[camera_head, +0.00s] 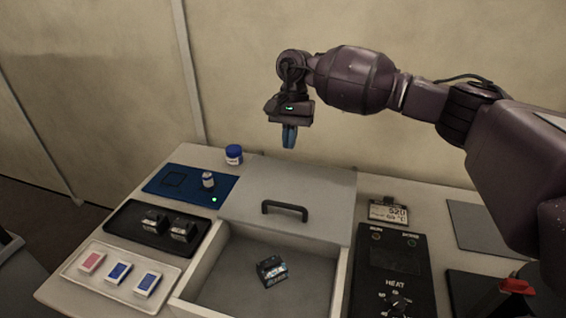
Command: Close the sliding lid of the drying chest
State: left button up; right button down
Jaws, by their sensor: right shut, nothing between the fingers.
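The drying chest (342,287) has pale walls, and its front part is open to view. The grey sliding lid (290,190) lies over the back part, with a black bar handle (285,208) near its front edge. A small dark block with a shiny face (271,270) lies on the chest floor. My right gripper (289,142) is shut and empty, its blue fingers pointing down. It shows above the lid's far edge, apart from the handle. My left gripper is not in view.
Left of the chest are a blue mat (170,190) with a small jar (208,180), a black tray (125,222) with two dark blocks, and a pale tray (95,262) with small packs. A blue-lidded jar (234,154) stands behind. A black heat control panel (395,262) and display (388,212) are right.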

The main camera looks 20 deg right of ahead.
send_over(286, 197)
notch_tip(286, 197, down, 8)
jog(key=shift+f+p, duration=0.1)
jog(key=shift+p, duration=0.35)
jog(key=shift+s+a+f+p, duration=0.3)
jog(key=shift+s+a, duration=0.1)
jog(key=shift+s, duration=0.15)
jog(key=shift+s+a+f+p, duration=0.2)
jog(key=shift+s+a+p, duration=0.1)
jog(key=shift+s+a, duration=0.3)
jog(key=shift+s, duration=0.2)
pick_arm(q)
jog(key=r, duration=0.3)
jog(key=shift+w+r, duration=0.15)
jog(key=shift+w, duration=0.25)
pick_arm(e)
jog(key=shift+s+a+f, duration=0.2)
jog(key=shift+s+f, duration=0.05)
jog(key=shift+f, duration=0.05)
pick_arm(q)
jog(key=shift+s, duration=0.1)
pick_arm(e)
jog(key=shift+s+a, duration=0.1)
